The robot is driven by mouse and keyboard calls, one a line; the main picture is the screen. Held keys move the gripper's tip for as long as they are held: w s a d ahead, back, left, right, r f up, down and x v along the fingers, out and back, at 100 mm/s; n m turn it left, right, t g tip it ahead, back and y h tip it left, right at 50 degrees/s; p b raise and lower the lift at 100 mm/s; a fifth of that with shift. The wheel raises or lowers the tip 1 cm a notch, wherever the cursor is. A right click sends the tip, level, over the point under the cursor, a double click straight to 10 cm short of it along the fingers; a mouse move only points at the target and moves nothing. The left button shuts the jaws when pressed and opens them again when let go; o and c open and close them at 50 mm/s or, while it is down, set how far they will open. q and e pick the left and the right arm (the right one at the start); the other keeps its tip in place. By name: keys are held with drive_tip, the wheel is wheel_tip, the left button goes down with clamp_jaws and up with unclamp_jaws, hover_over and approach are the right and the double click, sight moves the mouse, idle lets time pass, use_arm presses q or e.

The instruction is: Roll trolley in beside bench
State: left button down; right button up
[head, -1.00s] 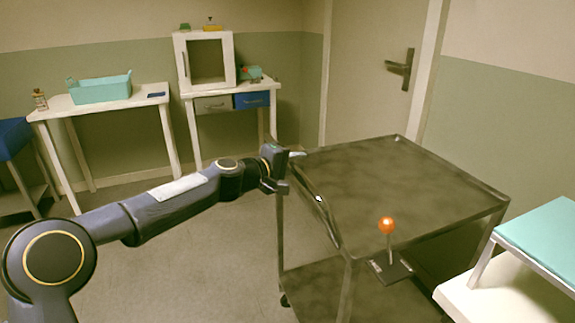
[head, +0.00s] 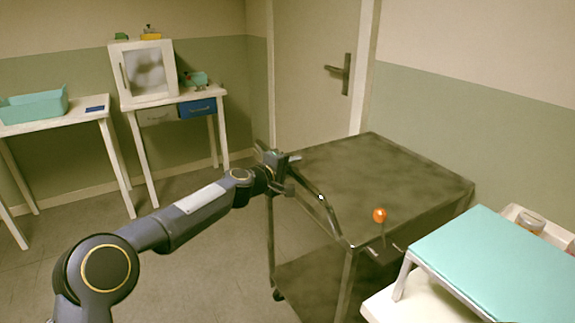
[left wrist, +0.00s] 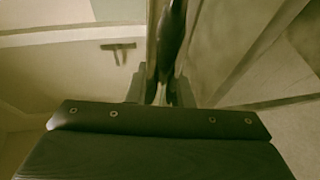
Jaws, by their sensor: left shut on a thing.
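The trolley (head: 400,180) is a dark grey, mottled metal cart with a flat top and a lower shelf. A dark handle bar (head: 322,200) runs along its left side. My left gripper (head: 283,170) is shut on the far end of this handle. In the left wrist view the dark handle (left wrist: 172,40) passes between the fingers (left wrist: 160,92), partly hidden by the gripper body. A white bench (head: 385,310) with a raised teal top (head: 495,262) stands at the lower right, close to the trolley's near right side. My right gripper is out of view.
An orange ball on a stalk (head: 379,215) stands at the trolley's near edge. A jar (head: 530,222) sits in a tray behind the teal top. A door (head: 315,80) is behind. White tables stand at the left back, one with a teal bin (head: 35,106). Floor (head: 215,260) at left is clear.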

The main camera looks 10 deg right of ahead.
use_arm(q)
drive_tip(key=shift+d, duration=0.15)
drive_tip(key=c, duration=1.3)
unclamp_jaws()
drive_tip(key=shift+d, duration=0.25)
drive_tip(key=shift+a, duration=0.15)
drive_tip(key=b+v, duration=0.2)
drive_tip(key=v, duration=0.5)
drive_tip(key=shift+s+a, duration=0.2)
drive_tip(key=shift+a, duration=0.1)
